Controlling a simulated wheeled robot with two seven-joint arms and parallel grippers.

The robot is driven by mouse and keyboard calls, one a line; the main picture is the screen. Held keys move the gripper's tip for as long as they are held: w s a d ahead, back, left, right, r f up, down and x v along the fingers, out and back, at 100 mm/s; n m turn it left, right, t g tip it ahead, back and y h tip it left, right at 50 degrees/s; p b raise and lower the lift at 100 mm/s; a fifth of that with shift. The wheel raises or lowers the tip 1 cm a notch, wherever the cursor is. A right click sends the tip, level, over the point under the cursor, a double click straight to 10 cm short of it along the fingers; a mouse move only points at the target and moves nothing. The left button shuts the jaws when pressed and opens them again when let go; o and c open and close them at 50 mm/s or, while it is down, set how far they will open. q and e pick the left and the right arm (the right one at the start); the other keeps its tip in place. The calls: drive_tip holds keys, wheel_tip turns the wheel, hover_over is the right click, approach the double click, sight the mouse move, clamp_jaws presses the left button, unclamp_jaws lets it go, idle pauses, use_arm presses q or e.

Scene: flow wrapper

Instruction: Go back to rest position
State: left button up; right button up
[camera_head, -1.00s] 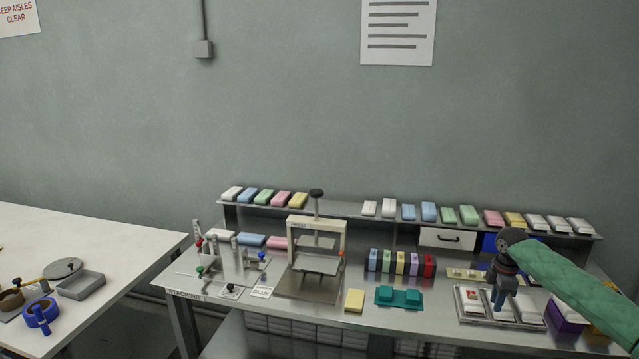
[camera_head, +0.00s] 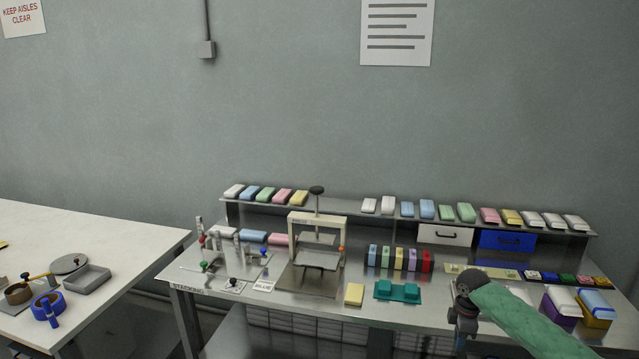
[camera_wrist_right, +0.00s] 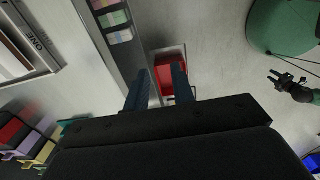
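My right gripper (camera_head: 462,335) is over the front right part of the workbench (camera_head: 370,318) in the head view, under my green-sleeved forearm. In the right wrist view its two dark fingers (camera_wrist_right: 160,85) stand apart, with nothing visibly held between them. A red object (camera_wrist_right: 174,68) in a pale-edged container shows beyond the fingers. A small dark gripper at the right of the wrist view (camera_wrist_right: 293,87) looks like my left one; its jaws are too small to judge. My left arm is not in the head view.
A press (camera_head: 316,255), a yellow block (camera_head: 354,294) and a teal fixture (camera_head: 398,291) stand on the bench. Wrapped packs line the shelf (camera_head: 340,210) behind. Purple (camera_head: 562,312) and yellow (camera_head: 596,316) boxes stand at right. A white table (camera_head: 80,232) is at left.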

drive_tip(key=s+a+f+m+t+y, duration=0.1)
drive_tip(key=s+a+f, duration=0.3)
drive_tip(key=s+a, duration=0.3)
drive_tip(key=s+a+f+m, duration=0.1)
drive_tip(key=s+a+f, duration=0.2)
drive_tip(key=s+a, duration=0.4)
drive_tip(key=s+a+f+m+t+y, duration=0.1)
drive_tip(key=s+a+f+m, duration=0.1)
drive_tip(key=s+a+f, duration=0.35)
drive_tip(key=s+r+m+t+h, duration=0.1)
drive_tip(key=s+r+m, duration=0.3)
drive_tip(key=s, duration=0.9)
drive_tip(key=s+r+m+h, duration=0.1)
drive_tip(key=s+r+m, duration=0.3)
drive_tip(key=s, duration=0.9)
wheel_tip(320, 180, down, 23)
drive_tip(key=w+m, duration=0.1)
drive_tip(key=w, duration=0.1)
drive_tip(key=s+a+f, duration=0.1)
drive_tip(key=s+f, duration=0.2)
drive_tip(key=f, duration=0.9)
drive_tip(key=s+f+g, duration=0.1)
drive_tip(key=s+f, duration=0.3)
drive_tip(key=f, duration=0.8)
drive_tip(key=shift+s+a+y, duration=0.15)
drive_tip(key=shift+a+y, duration=0.15)
drive_tip(key=shift+a, duration=0.05)
